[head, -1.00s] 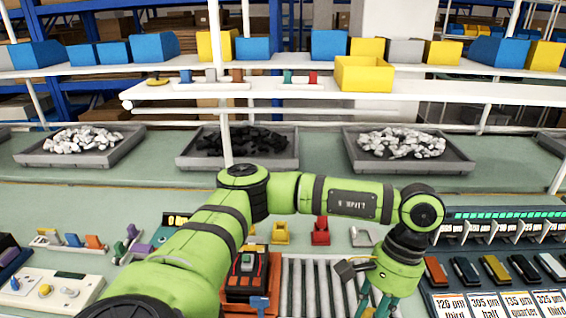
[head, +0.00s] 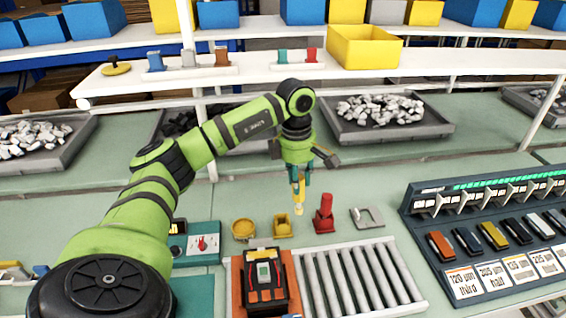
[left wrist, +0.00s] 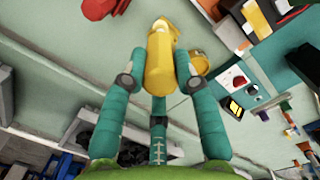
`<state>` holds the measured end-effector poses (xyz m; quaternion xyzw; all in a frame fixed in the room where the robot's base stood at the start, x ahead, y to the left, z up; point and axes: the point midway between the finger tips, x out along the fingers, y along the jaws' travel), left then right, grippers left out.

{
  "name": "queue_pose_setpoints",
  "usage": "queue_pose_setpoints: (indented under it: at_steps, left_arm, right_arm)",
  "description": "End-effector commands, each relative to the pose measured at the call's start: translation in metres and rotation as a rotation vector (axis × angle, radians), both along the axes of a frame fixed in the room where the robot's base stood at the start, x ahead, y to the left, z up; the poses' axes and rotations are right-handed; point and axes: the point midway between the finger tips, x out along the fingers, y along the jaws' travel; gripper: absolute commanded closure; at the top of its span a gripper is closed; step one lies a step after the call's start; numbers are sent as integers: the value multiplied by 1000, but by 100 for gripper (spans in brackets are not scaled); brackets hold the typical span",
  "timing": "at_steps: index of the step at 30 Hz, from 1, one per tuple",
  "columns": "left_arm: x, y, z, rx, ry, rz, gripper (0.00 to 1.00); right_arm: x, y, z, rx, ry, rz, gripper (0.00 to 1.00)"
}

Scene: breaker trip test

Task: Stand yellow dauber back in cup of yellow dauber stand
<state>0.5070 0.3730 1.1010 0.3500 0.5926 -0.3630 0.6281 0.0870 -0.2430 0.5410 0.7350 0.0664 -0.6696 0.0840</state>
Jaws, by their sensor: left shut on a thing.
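My left gripper (head: 299,178) is shut on the yellow dauber (head: 298,204) and holds it roughly upright above the bench. In the left wrist view the dauber (left wrist: 159,62) is between the teal fingers of the gripper (left wrist: 156,82). The yellow dauber stand (head: 282,227) is on the bench just below and left of the dauber in the head view. The dauber appears apart from the stand. In the left wrist view the dauber partly covers the stand (left wrist: 172,27), and its cup cannot be made out. My right gripper is not in view.
A red dauber in a red stand (head: 324,216) is close on the right, with a grey bracket (head: 367,218) beyond. A round yellow dish (head: 243,229) is on the left. A roller track (head: 360,280) and a black-and-orange device (head: 264,278) lie in front.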

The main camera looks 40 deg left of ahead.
Motion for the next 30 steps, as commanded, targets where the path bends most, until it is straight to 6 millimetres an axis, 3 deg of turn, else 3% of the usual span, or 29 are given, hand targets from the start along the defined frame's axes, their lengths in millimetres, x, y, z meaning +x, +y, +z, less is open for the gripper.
queue_pose_setpoints:
  at_steps: [3,7,12,22,30]
  left_arm:
    - [0,31,6,22,23,242,100]
    - [-2,46,7,33,36,368,100]
    - [-2,48,7,35,38,389,100]
    - [-2,48,8,33,36,393,100]
    - [-2,48,-14,32,37,392,100]
  right_arm:
    - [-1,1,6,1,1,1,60]
    - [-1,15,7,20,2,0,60]
    - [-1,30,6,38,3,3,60]
    - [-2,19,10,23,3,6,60]
    - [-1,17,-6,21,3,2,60]
